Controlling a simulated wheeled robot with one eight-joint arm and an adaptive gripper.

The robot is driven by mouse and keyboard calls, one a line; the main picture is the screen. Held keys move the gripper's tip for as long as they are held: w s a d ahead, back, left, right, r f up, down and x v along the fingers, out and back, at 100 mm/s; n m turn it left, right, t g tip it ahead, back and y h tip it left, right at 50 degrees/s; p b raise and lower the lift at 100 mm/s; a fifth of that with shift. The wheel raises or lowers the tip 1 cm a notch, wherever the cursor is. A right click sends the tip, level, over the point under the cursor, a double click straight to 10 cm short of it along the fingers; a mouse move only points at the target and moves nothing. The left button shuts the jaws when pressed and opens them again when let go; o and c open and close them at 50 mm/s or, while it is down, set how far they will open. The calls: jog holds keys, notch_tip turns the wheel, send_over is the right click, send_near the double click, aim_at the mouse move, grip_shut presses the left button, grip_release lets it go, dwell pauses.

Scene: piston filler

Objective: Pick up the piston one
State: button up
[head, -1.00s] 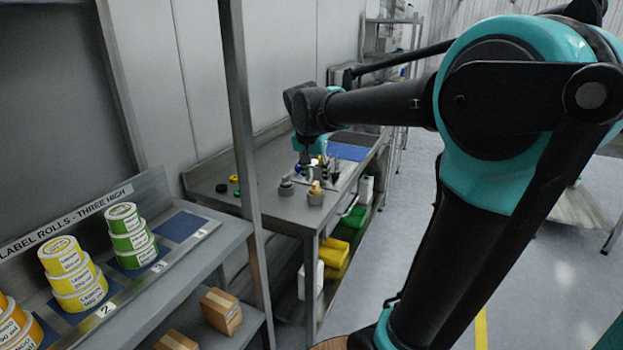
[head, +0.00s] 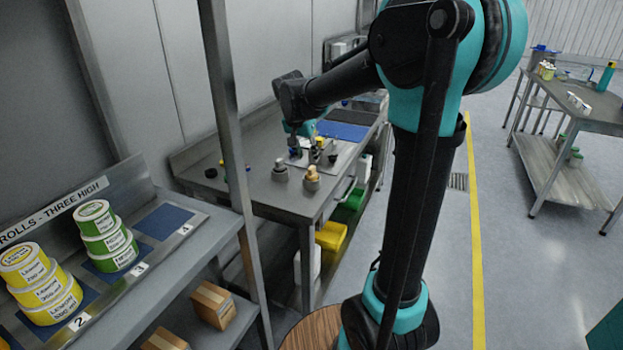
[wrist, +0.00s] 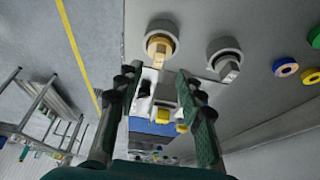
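Two grey cup-like holders stand near the bench's front edge. One carries a brass-coloured part (head: 312,173), which also shows in the wrist view (wrist: 158,47). The other carries a steel-coloured part (head: 280,167), also in the wrist view (wrist: 229,70). Either may be a piston; I cannot tell which is piston one. My gripper (wrist: 155,98) is open and empty in the wrist view, its fingers spread apart, with both holders beyond the fingertips. In the head view my gripper (head: 296,148) is small and partly hidden over the bench, behind the holders.
The steel bench (head: 240,185) has a light plate with small black and yellow parts and a blue mat (head: 342,130). Coloured rings (wrist: 286,68) lie beside the holders. A label-roll shelf (head: 195,245) and its upright post stand at the left. Another table (head: 590,110) stands at the right.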

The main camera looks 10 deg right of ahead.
aim_at(311, 168)
jog(key=shift+x, duration=3.5)
jog(key=shift+d, duration=0.1)
grip_shut()
